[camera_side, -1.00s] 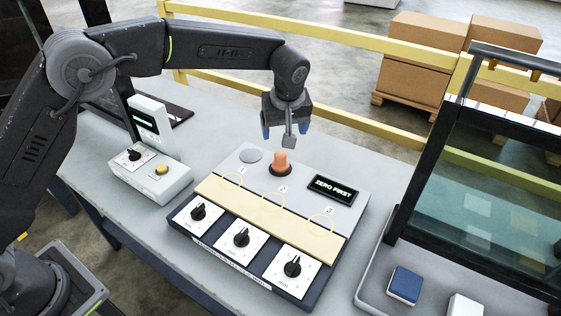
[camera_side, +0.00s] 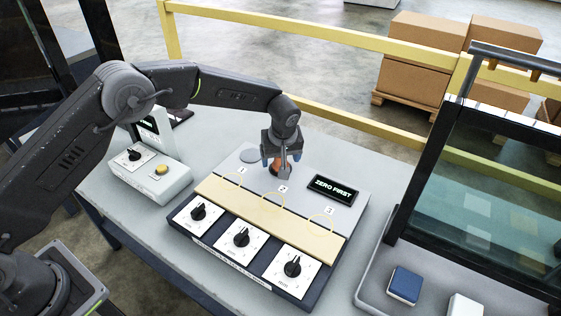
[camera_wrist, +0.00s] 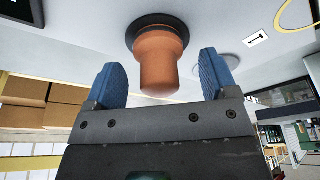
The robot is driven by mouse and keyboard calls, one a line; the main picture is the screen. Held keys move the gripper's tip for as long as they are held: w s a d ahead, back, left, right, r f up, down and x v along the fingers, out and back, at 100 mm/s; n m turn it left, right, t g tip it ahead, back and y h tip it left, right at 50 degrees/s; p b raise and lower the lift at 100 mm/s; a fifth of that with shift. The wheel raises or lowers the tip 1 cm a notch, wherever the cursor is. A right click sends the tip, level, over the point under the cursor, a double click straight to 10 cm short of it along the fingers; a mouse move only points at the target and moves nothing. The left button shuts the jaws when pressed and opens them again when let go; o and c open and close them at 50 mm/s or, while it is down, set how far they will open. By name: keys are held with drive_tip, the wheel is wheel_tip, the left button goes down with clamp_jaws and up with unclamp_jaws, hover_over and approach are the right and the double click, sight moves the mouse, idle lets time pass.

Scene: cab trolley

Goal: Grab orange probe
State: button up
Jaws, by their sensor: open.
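The orange probe (camera_wrist: 160,62) stands in a dark round socket on the grey panel and lies between the two blue fingertips of my gripper (camera_wrist: 160,78) in the wrist view. Gaps show on both sides of the probe, so the fingers are open around it. In the side view, my gripper (camera_side: 281,160) is low over the panel, and the probe (camera_side: 278,165) is mostly hidden behind the fingers.
A white box (camera_side: 152,176) with a yellow button stands to the left. A glass-screened tray (camera_side: 377,282) with blue and white blocks is at the right.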

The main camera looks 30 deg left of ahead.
drive_tip(key=shift+w+a+f, duration=0.1)
drive_tip(key=shift+w+f, duration=0.05)
drive_tip(key=shift+f, duration=0.35)
drive_tip(key=c, duration=1.1)
drive_tip(key=shift+o, duration=0.2)
